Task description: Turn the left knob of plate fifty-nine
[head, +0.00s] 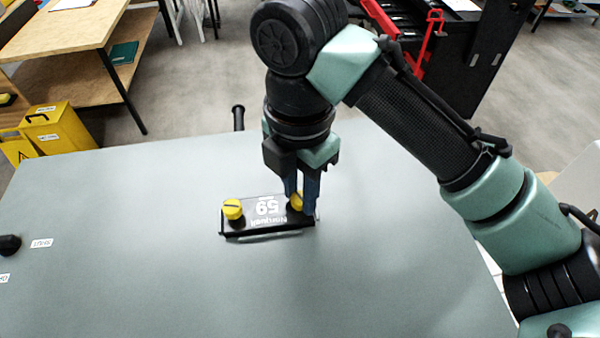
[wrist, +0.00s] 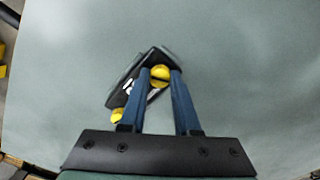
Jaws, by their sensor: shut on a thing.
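Plate fifty-nine (head: 267,222) is a small black plate lying on the grey-green table, its white "59" upside down in the head view. It has a yellow knob at each end. My gripper (head: 301,203) points down and is shut on the picture-right knob (head: 296,201), which is at the left when the number is read upright. In the wrist view this knob (wrist: 160,72) sits between the blue fingers. The other knob (head: 233,209) is free, with a dark slot line across its top; it also shows in the wrist view (wrist: 117,116). The fingers partly hide the held knob.
The table (head: 150,270) is clear around the plate. A black upright handle (head: 238,117) stands at its far edge. A dark knob (head: 9,245) and white labels (head: 41,243) are at the left. Yellow boxes (head: 58,130) stand beyond the table's left side.

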